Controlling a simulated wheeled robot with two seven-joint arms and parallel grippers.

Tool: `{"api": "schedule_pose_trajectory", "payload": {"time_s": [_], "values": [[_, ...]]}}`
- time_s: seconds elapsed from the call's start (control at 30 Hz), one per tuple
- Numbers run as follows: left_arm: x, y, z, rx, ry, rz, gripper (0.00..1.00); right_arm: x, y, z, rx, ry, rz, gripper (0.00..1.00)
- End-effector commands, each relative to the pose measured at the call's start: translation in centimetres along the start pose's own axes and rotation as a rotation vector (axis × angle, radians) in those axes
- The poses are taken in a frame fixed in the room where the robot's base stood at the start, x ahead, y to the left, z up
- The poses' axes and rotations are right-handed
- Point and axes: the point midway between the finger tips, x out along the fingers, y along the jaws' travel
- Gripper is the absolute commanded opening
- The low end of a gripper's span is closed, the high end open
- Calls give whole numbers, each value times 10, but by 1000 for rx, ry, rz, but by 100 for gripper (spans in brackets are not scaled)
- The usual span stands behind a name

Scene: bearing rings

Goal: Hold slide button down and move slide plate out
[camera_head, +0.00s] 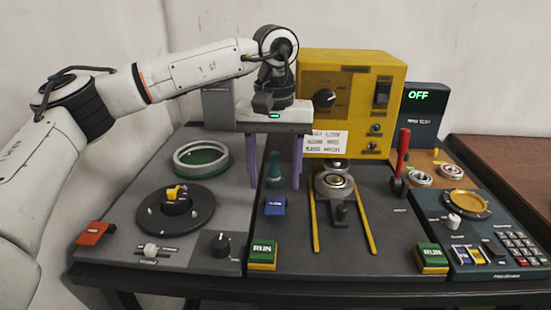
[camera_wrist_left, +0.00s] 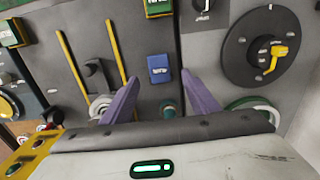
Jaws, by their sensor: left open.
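The blue button (camera_head: 275,206) stands on the dark middle panel, left of the two yellow rails; its label is too small to read surely. It also shows in the left wrist view (camera_wrist_left: 159,68). The slide plate seems to be the round metal piece (camera_head: 334,181) at the far end of the rails, with a black upright catch (camera_head: 342,213) in front of it. My left gripper (camera_head: 274,187) is open and empty, its purple fingers pointing down, spread wide behind the blue button.
A teal knob (camera_head: 275,172) stands between and behind the fingers. A red lever (camera_head: 402,155) rises right of the rails. Green RUN buttons (camera_head: 263,253) sit at the front. A black turntable (camera_head: 175,208) is at left, and a yellow box (camera_head: 352,90) stands behind.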

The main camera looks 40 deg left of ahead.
Motion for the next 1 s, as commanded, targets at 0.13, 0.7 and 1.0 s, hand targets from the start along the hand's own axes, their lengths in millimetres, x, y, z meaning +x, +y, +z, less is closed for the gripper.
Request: {"api": "schedule_pose_trajectory", "payload": {"time_s": [0.13, 0.7, 1.0], "values": [[27, 0, 0, -2, -1, -1, 55, 2, 0, 3, 0, 0, -1, 0], [50, 1, 0, -1, 0, 2, 53, 3, 0, 4, 0, 0, -2, 0], [50, 1, 0, -1, 0, 2, 11, 3, 0, 4, 0, 1, -2, 0]]}}
